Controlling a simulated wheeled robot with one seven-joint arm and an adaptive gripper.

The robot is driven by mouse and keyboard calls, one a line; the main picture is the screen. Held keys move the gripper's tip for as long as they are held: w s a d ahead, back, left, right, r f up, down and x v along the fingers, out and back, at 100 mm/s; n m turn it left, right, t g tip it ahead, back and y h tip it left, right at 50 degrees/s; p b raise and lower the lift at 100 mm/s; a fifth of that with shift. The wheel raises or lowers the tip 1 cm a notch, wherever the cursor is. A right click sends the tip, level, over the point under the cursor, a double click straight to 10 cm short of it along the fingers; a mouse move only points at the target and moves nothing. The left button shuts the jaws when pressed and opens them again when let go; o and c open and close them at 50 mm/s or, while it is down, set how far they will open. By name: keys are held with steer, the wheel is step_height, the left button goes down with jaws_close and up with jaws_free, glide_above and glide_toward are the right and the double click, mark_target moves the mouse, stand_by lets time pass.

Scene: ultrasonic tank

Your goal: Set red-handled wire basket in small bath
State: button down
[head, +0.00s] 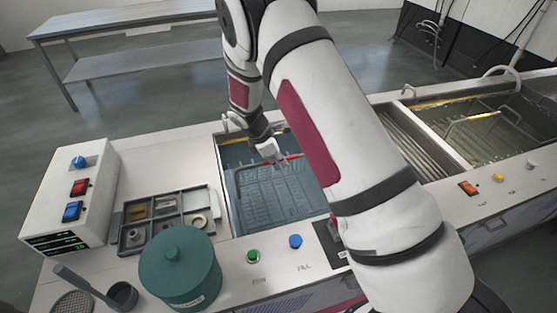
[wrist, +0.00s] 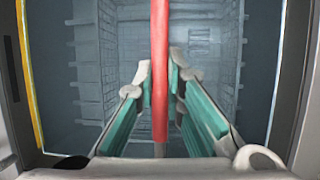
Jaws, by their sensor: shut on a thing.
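The red handle (head: 292,157) of the wire basket lies between the fingers of my gripper (head: 271,156). In the wrist view the red handle (wrist: 159,60) runs up the middle, and my gripper (wrist: 160,85) is shut on it. The grey wire basket (head: 262,192) shows below the handle, inside the opening of the small bath (head: 226,198). In the wrist view the basket's wire sides (wrist: 88,70) show below the fingers, within the bath's walls. I cannot tell whether the basket rests on the bath floor. My arm hides the bath's right side.
A green lidded pot (head: 180,265) and a parts tray (head: 165,220) stand left of the bath. A control box (head: 72,200) stands farther left. A larger bath (head: 490,130) with another basket handle is at the right. Green (head: 253,256) and blue (head: 295,241) buttons sit in front.

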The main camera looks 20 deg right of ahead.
steer(key=c, duration=1.7)
jaws_free()
steer(key=s+a+r+m+y+b, duration=0.1)
steer(key=s+r+m, duration=0.15)
steer(key=r, duration=0.75)
steer(key=s+a+r+m+b, duration=0.1)
steer(key=s+a+r, duration=0.15)
steer(key=r, duration=0.75)
steer(key=s+d+r+m+t+y, duration=0.25)
steer(key=s+r+m, duration=0.35)
steer(key=s+r, duration=0.3)
steer(key=s+r+m, duration=0.1)
steer(key=s+m, duration=0.1)
steer(key=s, duration=0.4)
steer(key=s+r+m+t, duration=0.1)
steer(key=s+r+m, duration=0.1)
steer(key=s, duration=0.3)
steer(key=s+d+r+m+t+y, duration=0.1)
steer(key=s+r+m, duration=0.1)
steer(key=s+m, duration=0.2)
steer(key=shift+s, duration=1.35)
